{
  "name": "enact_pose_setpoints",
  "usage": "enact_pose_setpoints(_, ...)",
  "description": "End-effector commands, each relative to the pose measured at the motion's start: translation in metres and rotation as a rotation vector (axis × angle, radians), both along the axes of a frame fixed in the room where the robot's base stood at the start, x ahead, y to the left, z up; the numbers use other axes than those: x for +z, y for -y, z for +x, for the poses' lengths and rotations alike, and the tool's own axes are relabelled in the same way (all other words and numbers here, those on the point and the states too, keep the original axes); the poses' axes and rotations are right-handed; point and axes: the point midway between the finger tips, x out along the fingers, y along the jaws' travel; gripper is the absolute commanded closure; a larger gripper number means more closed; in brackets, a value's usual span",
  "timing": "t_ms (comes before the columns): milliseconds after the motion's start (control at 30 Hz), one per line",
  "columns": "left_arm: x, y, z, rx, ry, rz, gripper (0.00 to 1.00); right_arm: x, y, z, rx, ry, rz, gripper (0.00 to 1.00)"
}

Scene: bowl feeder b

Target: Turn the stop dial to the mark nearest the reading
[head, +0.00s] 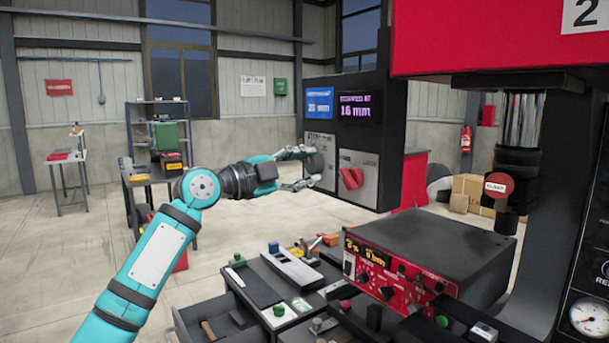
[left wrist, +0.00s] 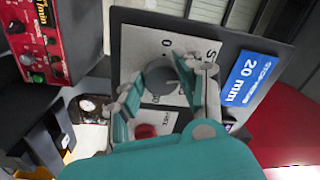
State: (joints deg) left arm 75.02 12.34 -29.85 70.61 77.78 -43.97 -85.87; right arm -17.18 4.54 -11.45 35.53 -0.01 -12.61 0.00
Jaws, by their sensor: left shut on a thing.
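The stop dial is a round grey knob (head: 316,161) on a pale plate on the dark cabinet at the back. My left gripper (head: 311,167) reaches it from the left, with one teal finger above and one below. In the left wrist view the fingers are shut on the knob (left wrist: 172,90), which they partly cover, so its pointer is hard to see. Only some marks on the plate, such as a 0, show. The blue stop display (left wrist: 246,78) looks like 20 mm. The purple reading display (head: 360,107) shows 16 mm. My right gripper is not in view.
A red knob (head: 351,178) on its own pale plate sits just right of the dial. A dark box with a red control panel (head: 397,277) and a bench with small parts stand in front. A red press (head: 497,37) overhangs the right. Open floor lies left.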

Motion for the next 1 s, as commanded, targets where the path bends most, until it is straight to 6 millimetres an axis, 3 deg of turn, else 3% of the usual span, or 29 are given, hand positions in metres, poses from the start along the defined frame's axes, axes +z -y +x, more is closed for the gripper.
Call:
enact_pose_setpoints(600, 0.001, 0.000, 0.001, -0.001, 0.434, 0.318, 0.96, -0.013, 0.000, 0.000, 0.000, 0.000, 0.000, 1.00)
enact_pose_setpoints(1000, 0.001, 0.000, 0.001, -0.003, 0.570, 0.419, 0.96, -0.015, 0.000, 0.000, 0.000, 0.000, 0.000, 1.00)
